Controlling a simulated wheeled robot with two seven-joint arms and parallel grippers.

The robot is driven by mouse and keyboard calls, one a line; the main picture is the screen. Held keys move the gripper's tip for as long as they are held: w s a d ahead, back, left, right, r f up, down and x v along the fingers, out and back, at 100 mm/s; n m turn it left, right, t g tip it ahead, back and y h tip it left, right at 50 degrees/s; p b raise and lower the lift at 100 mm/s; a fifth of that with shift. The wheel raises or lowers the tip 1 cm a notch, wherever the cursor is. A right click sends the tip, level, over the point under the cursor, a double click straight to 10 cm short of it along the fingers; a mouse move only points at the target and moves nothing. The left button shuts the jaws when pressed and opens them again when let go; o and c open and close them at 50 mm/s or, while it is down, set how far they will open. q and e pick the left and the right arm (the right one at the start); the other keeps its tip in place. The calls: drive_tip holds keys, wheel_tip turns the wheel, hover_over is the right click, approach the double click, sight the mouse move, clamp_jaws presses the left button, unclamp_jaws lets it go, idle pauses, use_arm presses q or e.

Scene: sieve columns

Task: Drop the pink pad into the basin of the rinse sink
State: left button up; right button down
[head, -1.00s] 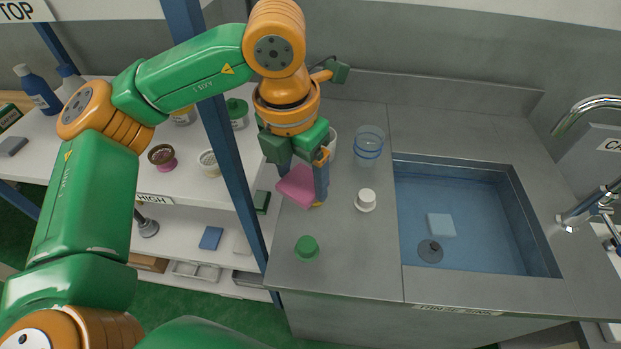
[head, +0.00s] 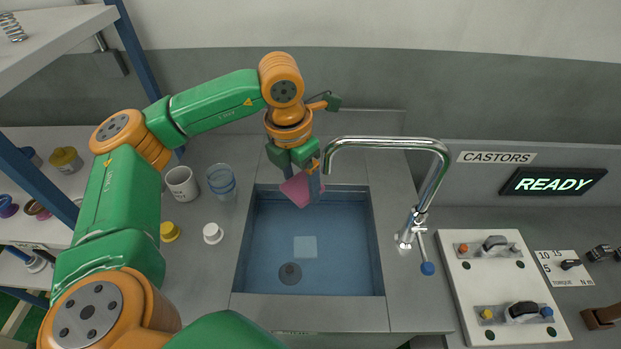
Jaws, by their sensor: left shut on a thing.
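My left gripper (head: 301,184) is shut on the pink pad (head: 295,191), which hangs tilted between its fingers. In the head view the pad shows over the back edge of the rinse sink's blue basin (head: 345,262), left of the faucet. Its exact height above the basin cannot be told. A pale square block (head: 305,247) and a round dark drain (head: 290,273) show on the basin floor. My right gripper is not in view.
The tall chrome faucet (head: 432,180) arches over the basin's back right. A white mug (head: 181,184), a clear glass (head: 221,182), a white knobbed piece (head: 213,233) and a yellow one (head: 170,232) stand left of the basin. A blue shelf post (head: 38,182) is at left.

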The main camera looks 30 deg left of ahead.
use_arm(q)
wheel_tip(320, 180, down, 6)
drive_tip(key=b, duration=0.4)
drive_tip(key=shift+a, duration=0.15)
drive_tip(key=o, duration=1.2)
drive_tip(key=shift+s, duration=0.15)
drive_tip(key=shift+c, duration=0.2)
drive_tip(key=shift+s+r+b, duration=0.25)
drive_tip(key=shift+r+b, duration=0.05)
drive_tip(key=shift+r, duration=1.5)
drive_tip(key=shift+s+r+b, duration=0.2)
drive_tip(key=shift+r+b, duration=0.1)
drive_tip(key=shift+r, duration=1.45)
drive_tip(key=shift+a, duration=0.1)
